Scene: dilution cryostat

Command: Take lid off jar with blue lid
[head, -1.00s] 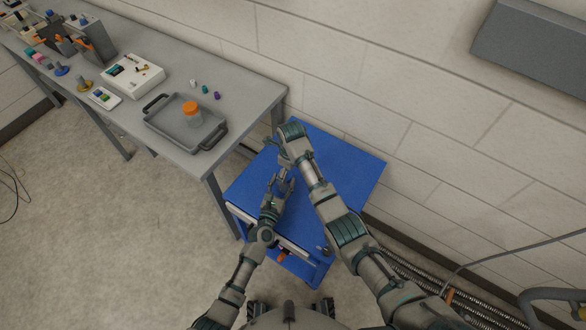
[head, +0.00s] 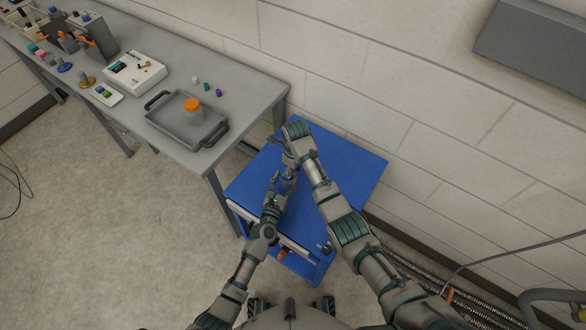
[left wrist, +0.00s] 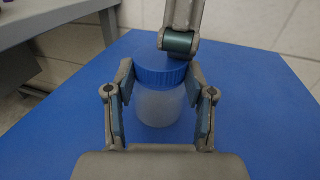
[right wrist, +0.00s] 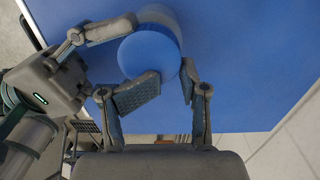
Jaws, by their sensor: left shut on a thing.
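The jar (left wrist: 160,108) has a clear, frosted body and a blue lid (left wrist: 150,70), and stands upright on the blue cart top. The lid is on the jar and also shows in the right wrist view (right wrist: 148,54). My left gripper (left wrist: 160,98) is shut on the jar body, one finger on each side below the lid; it also shows in the head view (head: 284,182). My right gripper (right wrist: 164,84) has its fingers apart at the lid's edge; whether they touch it is unclear. In the head view my grippers mostly hide the jar.
The blue cart top (head: 345,165) is otherwise clear. A grey bench (head: 235,90) beside it holds a grey tray (head: 165,128) with an orange-lidded jar (head: 193,109), small coloured caps and a white device (head: 135,72). A brick wall stands behind the cart.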

